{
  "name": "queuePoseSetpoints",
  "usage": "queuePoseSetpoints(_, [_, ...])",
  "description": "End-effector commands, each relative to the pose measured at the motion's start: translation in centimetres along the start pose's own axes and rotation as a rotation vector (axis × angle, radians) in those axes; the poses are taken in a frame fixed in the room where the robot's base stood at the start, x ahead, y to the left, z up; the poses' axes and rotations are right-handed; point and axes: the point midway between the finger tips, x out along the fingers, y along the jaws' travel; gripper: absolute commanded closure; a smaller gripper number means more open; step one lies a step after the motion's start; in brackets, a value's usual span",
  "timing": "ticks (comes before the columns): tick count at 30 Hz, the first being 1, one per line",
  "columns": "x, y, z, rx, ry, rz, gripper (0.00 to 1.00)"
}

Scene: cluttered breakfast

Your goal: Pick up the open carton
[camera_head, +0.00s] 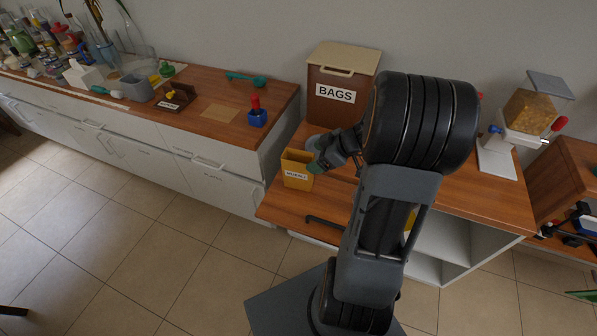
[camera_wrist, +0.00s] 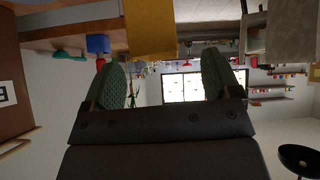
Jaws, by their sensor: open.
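The brown BAGS box (camera_head: 335,118) stands behind the carton. A cereal dispenser (camera_head: 520,115) stands to the right. A blue holder with a red top (camera_head: 257,117) is on the left counter, with several bottles (camera_head: 50,55) farther left. The floor (camera_head: 140,235) in front is clear.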

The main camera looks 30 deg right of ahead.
Motion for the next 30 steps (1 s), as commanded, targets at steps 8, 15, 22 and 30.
queuePoseSetpoints(8, [1.6, 0.0, 0.0, 0.000, -0.002, -0.002, 0.17])
queuePoseSetpoints(15, [4.8, 0.5, 0.0, 0.000, -0.002, -0.004, 0.17])
queuePoseSetpoints(22, [6.3, 0.5, 0.1, 0.000, -0.002, -0.001, 0.17])
queuePoseSetpoints(30, [6.4, 0.5, 0.1, 0.000, -0.002, 0.000, 0.22])
